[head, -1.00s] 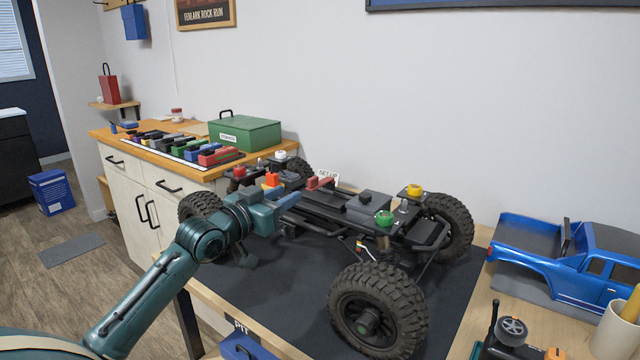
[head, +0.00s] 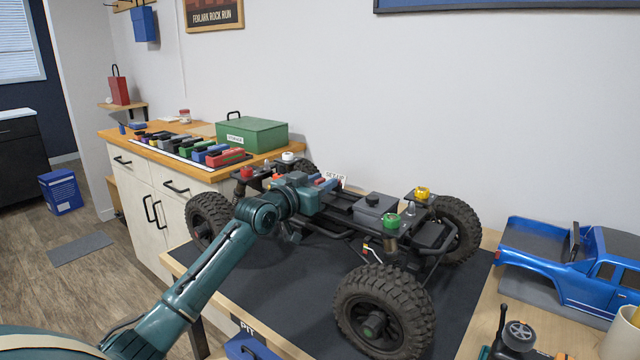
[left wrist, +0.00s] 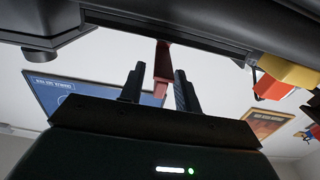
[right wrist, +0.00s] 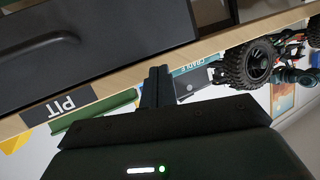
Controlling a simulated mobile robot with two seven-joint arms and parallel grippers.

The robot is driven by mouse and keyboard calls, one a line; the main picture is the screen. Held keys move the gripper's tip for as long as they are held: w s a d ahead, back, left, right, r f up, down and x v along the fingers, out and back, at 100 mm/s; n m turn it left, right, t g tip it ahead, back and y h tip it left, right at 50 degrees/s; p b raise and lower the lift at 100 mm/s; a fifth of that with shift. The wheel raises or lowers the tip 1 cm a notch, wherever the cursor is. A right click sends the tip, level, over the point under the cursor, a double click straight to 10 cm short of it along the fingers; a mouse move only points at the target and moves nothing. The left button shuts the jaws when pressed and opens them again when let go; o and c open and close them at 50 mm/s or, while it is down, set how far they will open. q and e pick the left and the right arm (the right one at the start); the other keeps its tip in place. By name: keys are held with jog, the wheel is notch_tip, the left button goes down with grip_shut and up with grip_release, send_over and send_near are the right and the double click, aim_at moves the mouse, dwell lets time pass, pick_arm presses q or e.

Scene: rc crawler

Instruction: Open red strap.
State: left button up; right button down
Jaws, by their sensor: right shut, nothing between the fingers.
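The red strap (head: 320,180) is a small dark-red piece on the crawler's chassis, partly hidden behind my left gripper (head: 322,188). In the left wrist view the red strap (left wrist: 162,62) hangs down between the two dark fingers (left wrist: 158,88). The fingers are apart, with a gap visible on both sides of the strap; whether either touches it I cannot tell. The crawler (head: 375,208) stands without its body on a dark mat. My right gripper (right wrist: 155,88) is shut and empty, low by the bench's front edge; it is not in the head view.
The bench mat (head: 265,275) is clear in front of the chassis. A blue truck body (head: 560,262) lies at right. A side counter (head: 140,142) holds a row of coloured packs and a green case (head: 250,133).

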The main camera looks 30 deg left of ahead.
pick_arm(q)
grip_shut()
dwell(0.3)
